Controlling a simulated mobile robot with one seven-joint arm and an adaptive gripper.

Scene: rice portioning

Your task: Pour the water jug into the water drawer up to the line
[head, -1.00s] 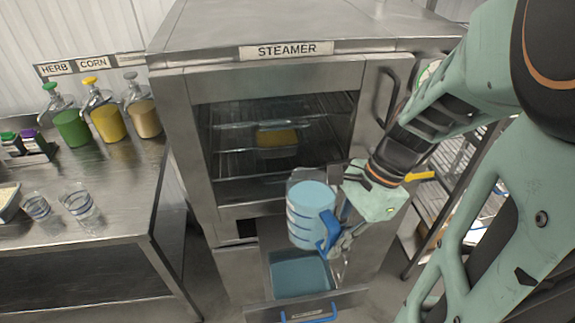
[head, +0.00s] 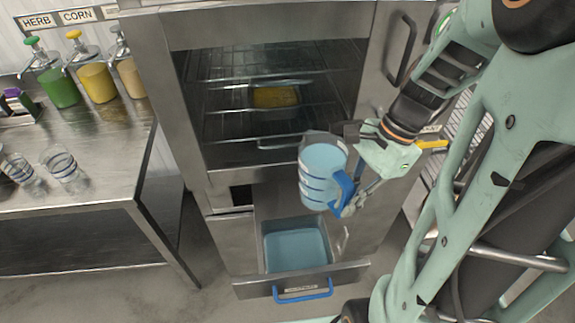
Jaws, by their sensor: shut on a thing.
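The water jug (head: 322,172) is clear with blue bands and a blue handle, and holds blue water. My gripper (head: 347,200) is shut on its handle, at the jug's right side. The jug is tilted slightly and held above the water drawer (head: 262,284), near its right back. The drawer is pulled out below the steamer and has a blue front handle (head: 303,295). Blue water (head: 296,248) covers the drawer's bottom. I see no stream between jug and drawer. The fill line cannot be made out.
The steamer (head: 190,100) stands behind, with a yellow-filled pan (head: 276,96) on a rack inside. A steel table (head: 95,180) at left holds pump bottles (head: 97,82) and banded glasses (head: 65,170). Open floor lies between the table and drawer.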

